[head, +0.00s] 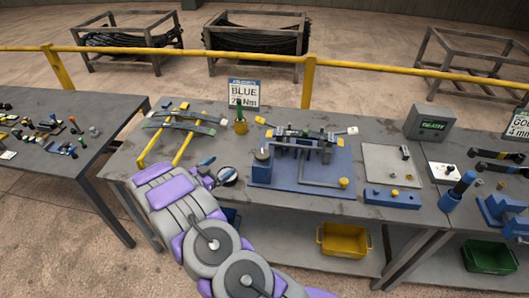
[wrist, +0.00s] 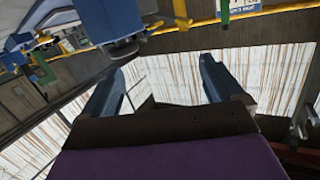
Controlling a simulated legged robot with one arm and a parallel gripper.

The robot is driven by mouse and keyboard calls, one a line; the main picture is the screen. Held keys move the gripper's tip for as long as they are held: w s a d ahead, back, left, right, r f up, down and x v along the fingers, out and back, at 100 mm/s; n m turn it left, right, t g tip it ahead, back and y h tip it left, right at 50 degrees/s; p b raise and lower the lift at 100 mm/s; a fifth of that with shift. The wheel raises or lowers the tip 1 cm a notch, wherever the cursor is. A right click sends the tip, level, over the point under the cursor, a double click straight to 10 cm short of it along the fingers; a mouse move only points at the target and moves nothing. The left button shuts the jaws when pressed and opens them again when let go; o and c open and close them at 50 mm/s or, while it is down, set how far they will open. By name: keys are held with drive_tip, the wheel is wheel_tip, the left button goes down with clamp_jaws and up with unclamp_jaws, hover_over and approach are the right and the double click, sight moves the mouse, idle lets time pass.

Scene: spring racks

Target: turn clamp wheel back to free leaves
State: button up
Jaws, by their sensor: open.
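A blue clamp fixture (head: 335,178) stands on the middle bench in the head view. Dark leaf strips (head: 293,134) lie across its top in a grey frame. A dark round knob on a blue block (head: 262,168) is at its left front; I cannot tell whether it is the clamp wheel. My gripper (head: 219,169) is left of the block, apart from it, over the bench's front part. In the wrist view my gripper (wrist: 162,65) has two blue fingers spread wide with nothing between them. A blue part (wrist: 105,20), probably of the fixture, shows above the left finger.
A yellow stand with grey strips (head: 180,128) is left of the fixture, near a blue sign (head: 244,93). A yellow bin (head: 344,240) sits below. A yellow rail (head: 308,85) runs behind.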

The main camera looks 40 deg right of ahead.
drive_tip(key=s+d+f+m+g+h, duration=0.1)
drive_tip(key=s+d+g+h, duration=0.15)
drive_tip(key=s, duration=0.25)
approach(265, 151)
drive_tip(key=shift+g, duration=0.25)
drive_tip(key=d, duration=0.6)
drive_tip(key=d+b, duration=0.1)
drive_tip(key=d, duration=0.3)
drive_tip(key=shift+w+f, duration=0.2)
drive_tip(key=shift+w, duration=0.15)
drive_tip(key=c, duration=1)
drive_tip(key=shift+o, duration=0.2)
